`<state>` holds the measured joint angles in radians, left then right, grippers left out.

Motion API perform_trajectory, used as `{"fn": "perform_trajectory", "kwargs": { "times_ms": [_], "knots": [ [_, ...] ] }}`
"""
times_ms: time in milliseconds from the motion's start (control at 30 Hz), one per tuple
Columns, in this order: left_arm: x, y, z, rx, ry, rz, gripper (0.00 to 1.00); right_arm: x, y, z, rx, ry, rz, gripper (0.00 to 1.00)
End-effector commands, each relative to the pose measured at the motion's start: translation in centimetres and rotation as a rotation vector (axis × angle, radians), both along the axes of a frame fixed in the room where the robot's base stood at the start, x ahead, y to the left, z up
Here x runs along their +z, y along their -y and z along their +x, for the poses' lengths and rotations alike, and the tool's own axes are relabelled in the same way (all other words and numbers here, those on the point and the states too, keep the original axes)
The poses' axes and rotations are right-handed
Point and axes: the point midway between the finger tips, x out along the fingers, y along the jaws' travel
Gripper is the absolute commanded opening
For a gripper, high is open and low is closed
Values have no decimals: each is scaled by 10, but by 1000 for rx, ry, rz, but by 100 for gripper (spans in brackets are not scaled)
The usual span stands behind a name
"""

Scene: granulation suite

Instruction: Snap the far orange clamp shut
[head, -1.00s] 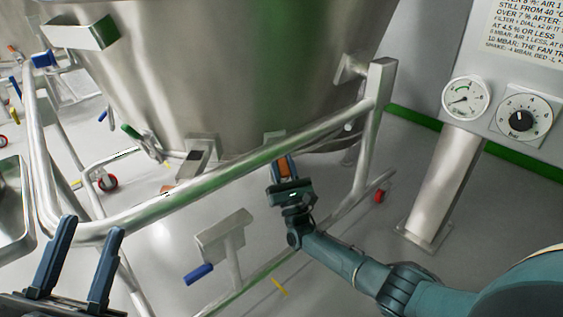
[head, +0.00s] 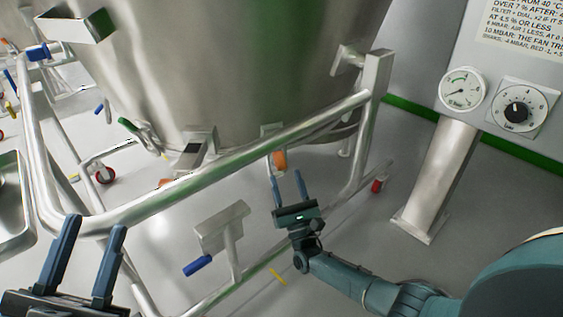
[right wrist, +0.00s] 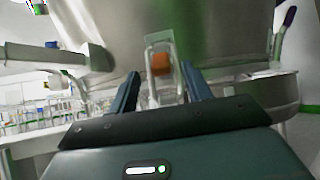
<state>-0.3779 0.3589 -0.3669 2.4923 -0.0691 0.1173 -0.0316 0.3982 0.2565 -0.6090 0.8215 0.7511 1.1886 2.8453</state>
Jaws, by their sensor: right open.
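An orange clamp (head: 280,160) sits under the rim of the big steel vessel (head: 240,70), just below the frame rail in the head view. In the right wrist view the orange clamp (right wrist: 161,64) shows between the fingertips, in front of a pale metal loop (right wrist: 163,88). My right gripper (head: 285,175) is open and empty, its fingers pointing up at the clamp from just below. I cannot tell whether they touch it. My left gripper (head: 95,224) is open and empty at the lower left. A second orange spot (head: 166,182) shows partly behind the rail, further left.
The steel tube rail (head: 230,168) crosses in front of the vessel, above my right gripper. A pedal with a blue end (head: 198,265) stands below left of it. A gauge panel (head: 500,100) on a post is at right. Floor between is open.

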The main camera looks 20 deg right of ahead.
Motion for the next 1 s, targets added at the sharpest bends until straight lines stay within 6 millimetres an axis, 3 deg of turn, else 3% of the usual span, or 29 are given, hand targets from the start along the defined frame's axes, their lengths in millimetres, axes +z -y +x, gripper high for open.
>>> {"fn": "perform_trajectory", "kwargs": {
  "times_ms": [100,333,1000],
  "knots": [
    [-3,0,0,0,-14,-3,36,-16,0,-19,-1,-3,1,49],
    [-4,0,0,0,-16,-5,36,-31,-2,-40,0,1,1,49],
    [1,0,0,1,1,-10,36,-33,-2,-42,1,0,1,49]
  ]
}}
